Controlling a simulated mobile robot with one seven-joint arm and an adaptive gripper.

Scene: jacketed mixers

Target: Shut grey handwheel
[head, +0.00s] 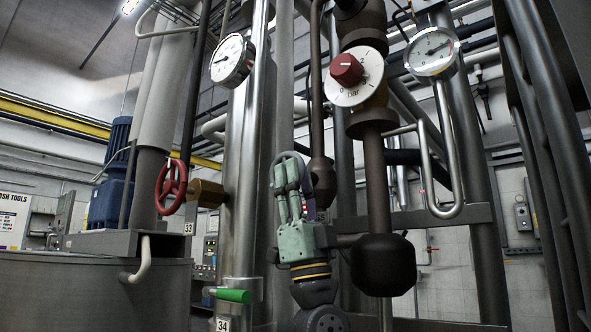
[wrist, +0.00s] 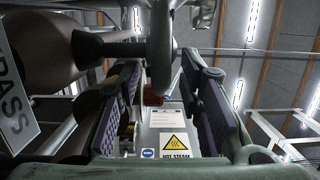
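The grey handwheel (wrist: 162,45) shows nearly edge-on at the top middle of the wrist view, on a dark stem that comes from the left. In the head view, an arc of its rim (head: 291,154) shows just behind and above my fingers. My gripper (head: 287,170) points upward there. In the wrist view my gripper (wrist: 164,78) is open, with its dark padded fingers on either side of the lower part of the rim. A gap shows between the rim and each finger. Part of the wheel is hidden behind my fingers in the head view.
A red handwheel (head: 171,187) and a green lever (head: 233,295) are on the left. A dial with a red knob (head: 347,69) is above, between two gauges. Brown pipes (head: 376,185) stand close right of my gripper. A hot steam sign (wrist: 175,143) lies beyond my fingers.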

